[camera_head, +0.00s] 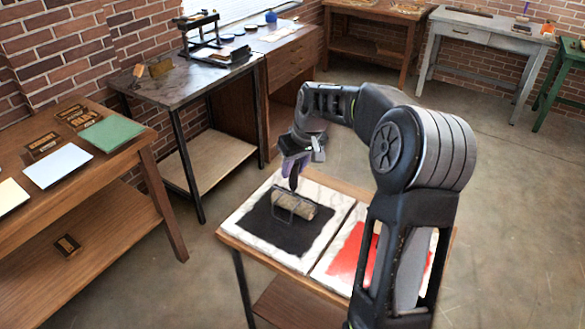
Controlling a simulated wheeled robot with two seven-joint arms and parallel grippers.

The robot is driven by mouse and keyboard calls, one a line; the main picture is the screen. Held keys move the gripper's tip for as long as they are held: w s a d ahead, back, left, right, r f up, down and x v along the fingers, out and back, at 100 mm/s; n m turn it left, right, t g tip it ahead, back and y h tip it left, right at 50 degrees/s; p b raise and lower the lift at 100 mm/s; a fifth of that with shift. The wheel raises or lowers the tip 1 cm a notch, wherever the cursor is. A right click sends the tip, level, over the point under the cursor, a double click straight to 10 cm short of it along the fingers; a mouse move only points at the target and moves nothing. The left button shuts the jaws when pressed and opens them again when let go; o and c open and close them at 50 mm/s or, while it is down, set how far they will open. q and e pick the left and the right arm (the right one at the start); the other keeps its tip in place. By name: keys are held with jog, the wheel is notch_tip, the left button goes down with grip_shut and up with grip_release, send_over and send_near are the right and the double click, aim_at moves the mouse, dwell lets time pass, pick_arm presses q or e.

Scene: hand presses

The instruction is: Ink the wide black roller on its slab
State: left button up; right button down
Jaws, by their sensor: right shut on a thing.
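The wide roller (295,204), a grey-brown cylinder in a dark wire frame, is at the black ink patch (278,236) on the white slab (333,228). Its surface looks paler than the ink. Whether it touches the slab is hard to tell. My right gripper (293,168) is above the roller, shut on its upright dark handle. The gripper hides part of the handle. My left gripper is not in view.
A second white slab with red ink (349,252) lies to the right, partly behind my right arm. A wooden table (150,205) with coloured sheets stands at the left. A dark-topped table (180,88) with a press stands behind. Open floor surrounds the slab table.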

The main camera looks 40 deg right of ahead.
jog(key=shift+d+r, duration=0.1)
jog(key=d, duration=0.1)
jog(key=w+d+p, duration=0.1)
jog(key=d, duration=0.1)
jog(key=shift+w+d, duration=0.1)
jog(key=shift+d, duration=0.1)
jog(key=shift+a, duration=0.1)
dwell(0.4)
jog(key=shift+s+a+f+b, duration=0.15)
jog(key=shift+a+b, duration=0.1)
jog(key=shift+a, duration=0.15)
jog(key=shift+s+a+f+b, duration=0.15)
jog(key=shift+a+b, duration=0.1)
jog(key=shift+a, duration=0.15)
jog(key=shift+s+a+r, duration=0.1)
jog(key=shift+s+a, duration=0.05)
jog(key=shift+a, duration=0.35)
jog(key=shift+s+a+r, duration=0.1)
jog(key=shift+s+a, duration=0.05)
jog(key=shift+a, duration=0.3)
jog(key=shift+b, duration=0.3)
